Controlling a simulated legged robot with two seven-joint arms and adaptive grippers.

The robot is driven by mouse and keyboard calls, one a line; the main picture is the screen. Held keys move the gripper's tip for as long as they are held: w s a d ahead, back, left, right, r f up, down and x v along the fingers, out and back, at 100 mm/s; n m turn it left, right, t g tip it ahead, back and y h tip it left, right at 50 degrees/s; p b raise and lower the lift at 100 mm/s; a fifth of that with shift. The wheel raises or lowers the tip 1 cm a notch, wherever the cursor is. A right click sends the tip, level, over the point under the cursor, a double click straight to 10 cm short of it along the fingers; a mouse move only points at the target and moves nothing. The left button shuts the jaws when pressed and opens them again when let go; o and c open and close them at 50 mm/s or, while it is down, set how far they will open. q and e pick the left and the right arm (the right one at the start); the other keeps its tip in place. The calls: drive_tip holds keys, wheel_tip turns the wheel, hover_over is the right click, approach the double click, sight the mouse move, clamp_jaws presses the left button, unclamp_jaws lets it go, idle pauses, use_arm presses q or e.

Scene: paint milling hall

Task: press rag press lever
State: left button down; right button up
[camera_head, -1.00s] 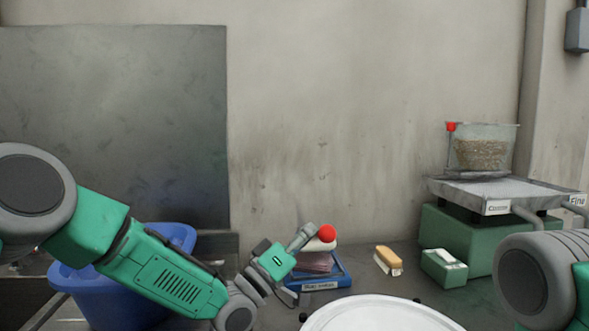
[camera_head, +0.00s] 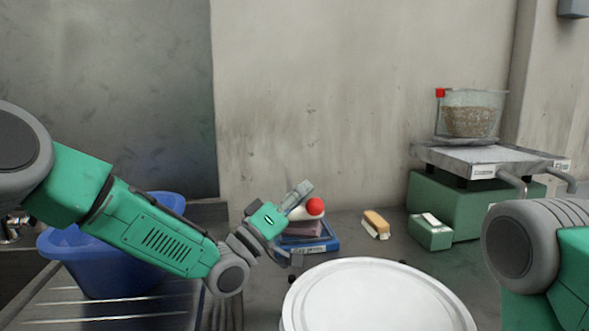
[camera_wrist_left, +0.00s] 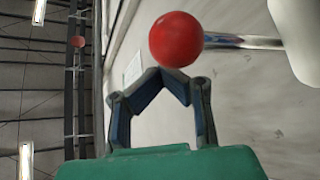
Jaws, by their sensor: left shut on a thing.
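The red ball knob (camera_head: 314,206) of the rag press lever sits above a stack of pinkish rags (camera_head: 302,229) on a blue tray (camera_head: 331,242) with a label. A cream part beside the knob is partly hidden by my left gripper (camera_head: 299,194). In the left wrist view the knob (camera_wrist_left: 176,38) is on a shiny rod (camera_wrist_left: 240,42) running right to a pale body. The fingers of my left gripper (camera_wrist_left: 165,76) close together against the knob's lower side. My right gripper is not in view; only my right arm shows.
A white round lid (camera_head: 375,300) is in front, close to the tray. A blue bin (camera_head: 95,265) is under my left arm.

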use_arm(q)
wheel_tip(320, 180, up, 8)
drive_tip(key=a, duration=0.1)
drive_tip(key=shift+w+a+f, duration=0.15)
drive_tip(key=shift+w+f, duration=0.05)
